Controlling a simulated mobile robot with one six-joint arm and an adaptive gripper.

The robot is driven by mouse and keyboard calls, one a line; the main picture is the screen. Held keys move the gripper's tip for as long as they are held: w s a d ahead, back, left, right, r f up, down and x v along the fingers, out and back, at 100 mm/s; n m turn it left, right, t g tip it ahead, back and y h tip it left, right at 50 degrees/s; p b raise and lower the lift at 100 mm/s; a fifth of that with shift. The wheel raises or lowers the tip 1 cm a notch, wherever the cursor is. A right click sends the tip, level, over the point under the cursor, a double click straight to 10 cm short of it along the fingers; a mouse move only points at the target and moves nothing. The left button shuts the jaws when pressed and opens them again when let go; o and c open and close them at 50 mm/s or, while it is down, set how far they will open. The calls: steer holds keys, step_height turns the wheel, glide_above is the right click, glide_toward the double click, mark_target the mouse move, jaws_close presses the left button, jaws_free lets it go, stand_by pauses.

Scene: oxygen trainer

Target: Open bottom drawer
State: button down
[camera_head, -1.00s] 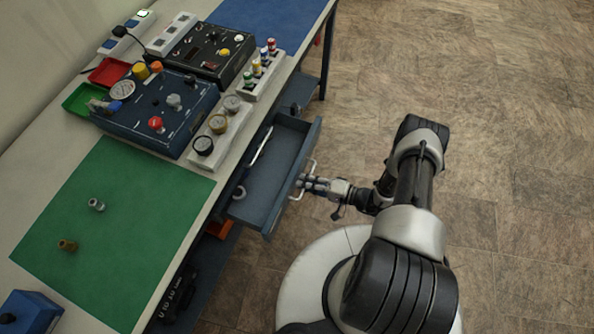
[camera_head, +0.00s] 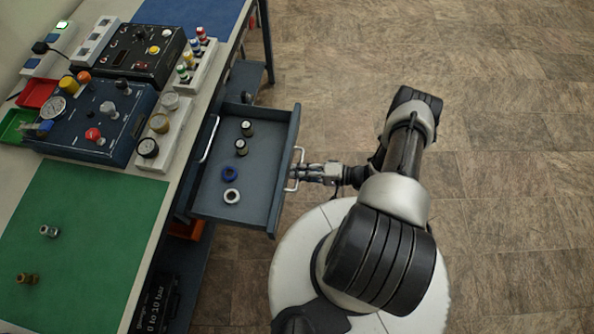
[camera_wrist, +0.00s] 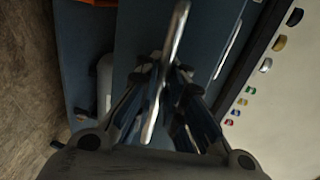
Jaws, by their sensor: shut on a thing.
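The open drawer (camera_head: 275,220) is dark blue-grey and pulled well out from under the bench in the head view. Its silver bar handle (camera_head: 297,157) is on its front, facing my arm. My gripper (camera_head: 300,173) is shut on this handle, and the wrist view shows the fingers (camera_wrist: 163,90) on either side of the silver bar (camera_wrist: 168,60). A second silver handle (camera_head: 209,138) sits nearer the bench, above the open drawer, and its drawer looks closed.
The bench carries a green mat (camera_head: 85,240) with two small fittings, a blue gauge panel (camera_head: 125,150) and a black panel (camera_head: 150,75). An orange item (camera_head: 187,230) shows below the drawer. The floor to the right of my arm is clear.

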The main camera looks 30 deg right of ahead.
steer(key=shift+r, duration=0.15)
steer(key=c, duration=2)
jaws_free()
steer(key=shift+o, duration=0.2)
steer(key=v, duration=1.2)
